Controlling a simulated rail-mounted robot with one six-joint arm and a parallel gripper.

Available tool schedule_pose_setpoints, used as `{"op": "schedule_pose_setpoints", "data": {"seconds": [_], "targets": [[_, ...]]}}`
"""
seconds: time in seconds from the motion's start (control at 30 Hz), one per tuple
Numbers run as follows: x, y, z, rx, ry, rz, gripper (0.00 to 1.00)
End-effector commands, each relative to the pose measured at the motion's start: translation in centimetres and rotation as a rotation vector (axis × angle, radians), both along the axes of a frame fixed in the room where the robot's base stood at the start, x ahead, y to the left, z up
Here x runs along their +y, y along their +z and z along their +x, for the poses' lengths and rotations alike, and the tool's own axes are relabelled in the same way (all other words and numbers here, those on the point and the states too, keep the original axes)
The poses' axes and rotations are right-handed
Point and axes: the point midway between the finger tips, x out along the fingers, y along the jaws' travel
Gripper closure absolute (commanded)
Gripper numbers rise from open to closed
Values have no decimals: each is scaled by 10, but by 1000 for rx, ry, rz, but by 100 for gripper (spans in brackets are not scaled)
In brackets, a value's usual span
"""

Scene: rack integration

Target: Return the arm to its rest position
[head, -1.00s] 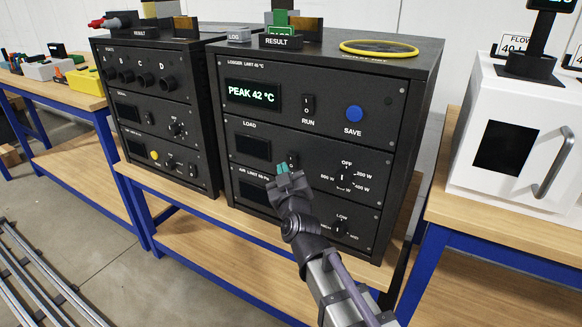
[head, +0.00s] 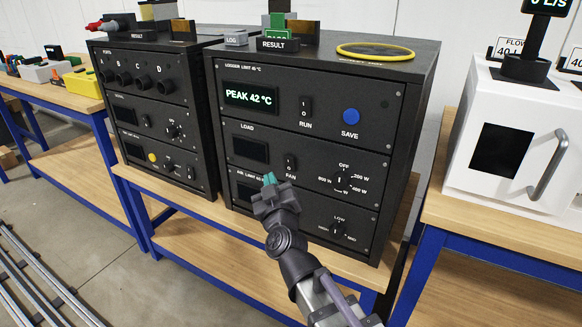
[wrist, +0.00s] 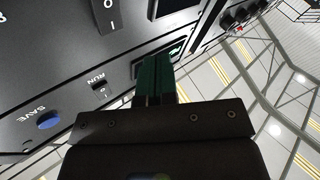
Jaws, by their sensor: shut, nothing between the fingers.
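My gripper (head: 268,180) is in front of the dark rack unit (head: 390,112), near its LOAD panel. Its teal fingers are together with nothing between them. They also show in the wrist view (wrist: 155,80), pointing up past the panel. In the head view the gripper overlaps the lower left of the panel and hides part of it. I cannot tell the exact gap to the panel. The logger display (head: 250,97) reads PEAK 42 °C. The FAN switch (head: 290,162) is right of the gripper, and the LOAD dial (head: 343,180) is further right.
A second dark unit (head: 150,110) stands at left. A white oven-like box (head: 545,110) stands on a bench at right. A yellow ring (head: 375,51) and the RESULT block (head: 285,44) lie on top of the rack. Rails (head: 40,285) run along the open floor at left.

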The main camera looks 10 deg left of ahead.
Motion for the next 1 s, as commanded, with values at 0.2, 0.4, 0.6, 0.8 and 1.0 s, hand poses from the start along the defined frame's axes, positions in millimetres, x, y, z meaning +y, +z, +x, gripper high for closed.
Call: {"op": "schedule_pose_setpoints", "data": {"seconds": [0.2,0.4,0.6,0.8,1.0], "targets": [[33,-40,-22,297,251,32,100],[-47,-78,-64,1091,247,-180,100],[-237,-28,-101,1688,-314,-221,100],[-347,40,-113,1804,-582,-111,100],[-366,40,-111,1809,-612,-68,100]]}}
